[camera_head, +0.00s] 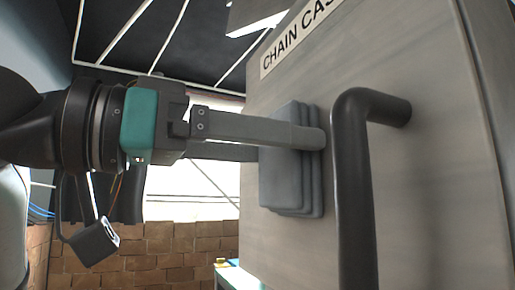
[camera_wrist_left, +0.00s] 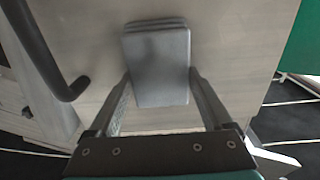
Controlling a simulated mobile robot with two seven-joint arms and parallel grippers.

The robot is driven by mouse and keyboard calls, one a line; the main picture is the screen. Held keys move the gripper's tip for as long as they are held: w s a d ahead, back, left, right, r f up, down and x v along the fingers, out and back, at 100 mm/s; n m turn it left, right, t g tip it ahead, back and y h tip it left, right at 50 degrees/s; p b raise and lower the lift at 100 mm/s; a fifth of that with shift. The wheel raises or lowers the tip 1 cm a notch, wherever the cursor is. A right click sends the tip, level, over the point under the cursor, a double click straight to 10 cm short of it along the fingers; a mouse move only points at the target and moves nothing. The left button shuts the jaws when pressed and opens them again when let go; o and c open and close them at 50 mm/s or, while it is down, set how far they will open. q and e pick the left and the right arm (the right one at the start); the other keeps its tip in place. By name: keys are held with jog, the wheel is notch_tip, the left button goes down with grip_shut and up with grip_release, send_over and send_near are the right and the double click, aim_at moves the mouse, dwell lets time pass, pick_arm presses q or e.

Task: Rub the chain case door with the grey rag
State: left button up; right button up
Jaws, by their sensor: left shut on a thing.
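The chain case door (camera_head: 435,170) is a grey, wood-grained upright panel with a "CHAIN CAS…" label, the rest cut off. It also fills much of the left wrist view (camera_wrist_left: 235,40). A dark bent handle (camera_head: 352,180) stands out from it. The grey rag (camera_head: 283,185) is a folded, layered pad in front of the door, left of the handle. My left gripper (camera_head: 300,140) is shut on the rag, its fingers on either side of it, as the left wrist view (camera_wrist_left: 160,80) shows. The rag is at the door's face; exact contact is hidden. My right gripper is not in view.
The handle (camera_wrist_left: 50,60) is close to the rag and left fingers. A brick wall (camera_head: 160,250) is behind at lower left. A pale green surface with a small yellow item (camera_head: 221,262) is below the rag. A green panel (camera_wrist_left: 303,45) is at right in the wrist view.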

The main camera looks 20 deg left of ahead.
aim_at(254, 164)
pick_arm(q)
jog(key=shift+w+a, duration=0.15)
jog(key=shift+a, duration=0.05)
jog(key=shift+w+a+b, duration=0.2)
jog(key=shift+w+a, duration=1.5)
jog(key=shift+a, duration=0.25)
jog(key=shift+w+a+b, duration=0.2)
jog(key=shift+w+a, duration=1.45)
jog(key=shift+a, duration=0.3)
jog(key=shift+s, duration=0.1)
jog(key=shift+s+a, duration=0.45)
jog(key=shift+a, duration=0.05)
jog(key=shift+b+v, duration=0.65)
jog(key=shift+v, duration=1.65)
jog(key=shift+d, duration=0.1)
jog(key=shift+v, duration=1.55)
